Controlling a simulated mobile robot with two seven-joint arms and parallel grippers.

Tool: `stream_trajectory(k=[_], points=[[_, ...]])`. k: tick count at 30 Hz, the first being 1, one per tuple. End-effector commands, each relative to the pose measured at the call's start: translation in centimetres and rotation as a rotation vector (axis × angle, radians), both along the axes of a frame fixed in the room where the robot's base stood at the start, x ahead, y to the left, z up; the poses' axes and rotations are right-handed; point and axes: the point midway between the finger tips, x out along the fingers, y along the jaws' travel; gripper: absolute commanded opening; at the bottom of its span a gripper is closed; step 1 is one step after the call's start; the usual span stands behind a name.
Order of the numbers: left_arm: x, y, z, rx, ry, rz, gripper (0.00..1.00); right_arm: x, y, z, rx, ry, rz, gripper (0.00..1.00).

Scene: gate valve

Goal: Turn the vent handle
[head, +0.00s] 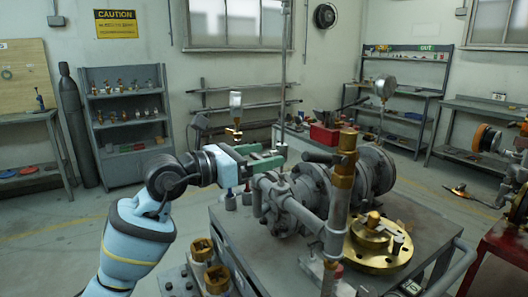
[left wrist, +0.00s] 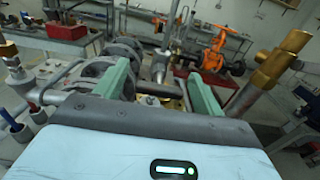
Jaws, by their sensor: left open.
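The grey valve body (head: 312,185) lies on the cart, with a tall pipe topped in brass (head: 345,165) at its front right. A short dark lever (head: 318,156) sticks out left near the pipe's top; I cannot tell for sure whether it is the vent handle. My left gripper (head: 277,158) is open and empty, held level above the left end of the valve. In the left wrist view its two green fingers (left wrist: 160,84) stand wide apart, with valve parts beyond and below them. The brass-topped pipe (left wrist: 268,68) is right of the fingers there. My right gripper is not in view.
A brass flange (head: 378,245) lies on the grey cart (head: 425,212), right of the pipe. Brass-topped fittings (head: 208,265) stand at the cart's front left. A small bottle-like part on a brass fitting (head: 235,110) rises behind my left gripper. Shelves and benches line the walls.

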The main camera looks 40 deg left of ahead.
Motion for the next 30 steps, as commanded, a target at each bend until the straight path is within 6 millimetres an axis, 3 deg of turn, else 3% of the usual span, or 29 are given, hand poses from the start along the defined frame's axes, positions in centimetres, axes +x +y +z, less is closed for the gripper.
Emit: stream_trajectory(k=[13,24,30], points=[[1.17,-0.55,-0.05,0.001,0.001,-0.001,0.69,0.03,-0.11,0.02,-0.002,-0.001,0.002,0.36],[1.15,-0.53,-0.05,0.001,0.001,-0.001,0.24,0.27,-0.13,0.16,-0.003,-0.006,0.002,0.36],[1.13,-0.53,0.04,-0.013,0.006,-0.001,0.24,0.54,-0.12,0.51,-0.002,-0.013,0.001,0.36]])
